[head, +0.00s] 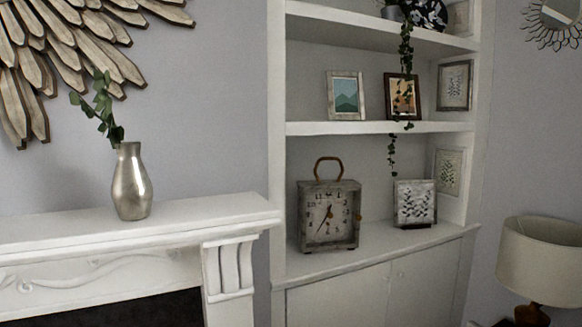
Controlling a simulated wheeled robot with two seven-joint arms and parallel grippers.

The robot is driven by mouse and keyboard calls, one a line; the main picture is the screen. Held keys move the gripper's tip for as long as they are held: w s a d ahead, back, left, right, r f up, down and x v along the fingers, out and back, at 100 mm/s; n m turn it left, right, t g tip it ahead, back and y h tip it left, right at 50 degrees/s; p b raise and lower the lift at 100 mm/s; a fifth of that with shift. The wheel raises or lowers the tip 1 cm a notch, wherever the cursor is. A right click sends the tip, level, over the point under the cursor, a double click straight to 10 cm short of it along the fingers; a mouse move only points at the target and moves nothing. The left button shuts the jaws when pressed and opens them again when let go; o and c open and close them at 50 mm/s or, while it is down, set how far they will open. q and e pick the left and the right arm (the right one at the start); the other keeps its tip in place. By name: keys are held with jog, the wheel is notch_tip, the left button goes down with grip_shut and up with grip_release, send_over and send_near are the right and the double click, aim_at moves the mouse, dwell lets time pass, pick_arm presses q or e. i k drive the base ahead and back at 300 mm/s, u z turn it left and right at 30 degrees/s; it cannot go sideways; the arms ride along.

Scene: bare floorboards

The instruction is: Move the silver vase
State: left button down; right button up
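The silver vase (131,184) stands upright on the white mantel shelf (203,217) of a fireplace, at the left in the head view. Its body is shiny metal with a narrow neck, and a green leafy sprig (103,107) sticks out of its top, leaning left. The vase stands a little back from the mantel's front edge, left of its right end. Neither of my grippers is in view, and nothing touches the vase.
A white shelf unit (352,128) right of the mantel holds a clock (329,215), picture frames and a trailing plant. A lamp (540,262) stands at the lower right. A sunburst decoration (75,50) hangs above the vase. The mantel beside the vase is clear.

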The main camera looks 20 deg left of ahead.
aim_at(132, 191)
jog(key=z, duration=1.3)
jog(key=k, duration=0.8)
jog(key=u, duration=1.35)
